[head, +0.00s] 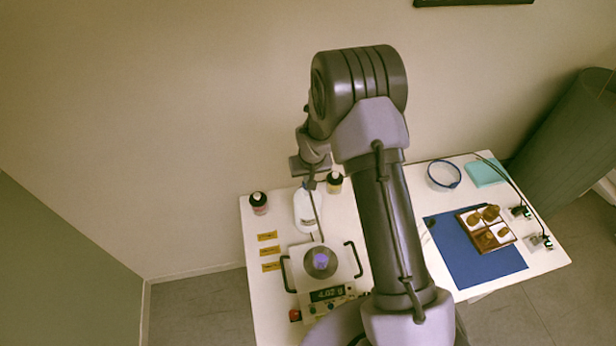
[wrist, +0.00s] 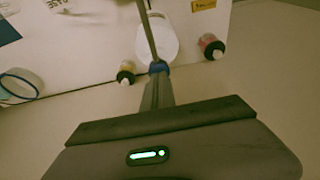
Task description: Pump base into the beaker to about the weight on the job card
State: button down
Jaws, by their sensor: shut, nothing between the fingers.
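The beaker (head: 320,261), small and violet-looking, stands on the round pan of the scale (head: 330,296). The scale's lit display seems to read about 4.02 g. The white bottle (head: 305,212) stands behind the scale; it also shows in the wrist view (wrist: 157,40). A thin spout (head: 317,213) runs from the bottle's top toward the beaker. My gripper (head: 311,184) is shut and empty, right over the bottle's top; its fingertips also show in the wrist view (wrist: 158,68). The pump head is hidden by the fingers, so I cannot tell contact or how far down it is.
Dark-capped bottles stand left (head: 258,203) and right (head: 334,182) of the white bottle. Yellow labels (head: 269,251) lie at left. Right of my arm are a blue mat (head: 462,266), a wooden tray (head: 499,244), a blue ring (head: 444,187) and a teal cloth (head: 486,173).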

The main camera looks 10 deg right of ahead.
jog(key=shift+f, duration=0.1)
notch_tip(320, 180, down, 2)
jog(key=b, duration=0.3)
jog(key=shift+f, duration=0.15)
jog(key=shift+s+r, duration=0.2)
jog(key=shift+r, duration=0.05)
jog(key=r+p, duration=0.1)
jog(key=r, duration=0.2)
jog(key=r+p, duration=0.1)
jog(key=shift+w+r+p, duration=0.3)
jog(key=v, duration=0.9)
jog(key=shift+s+r, duration=0.3)
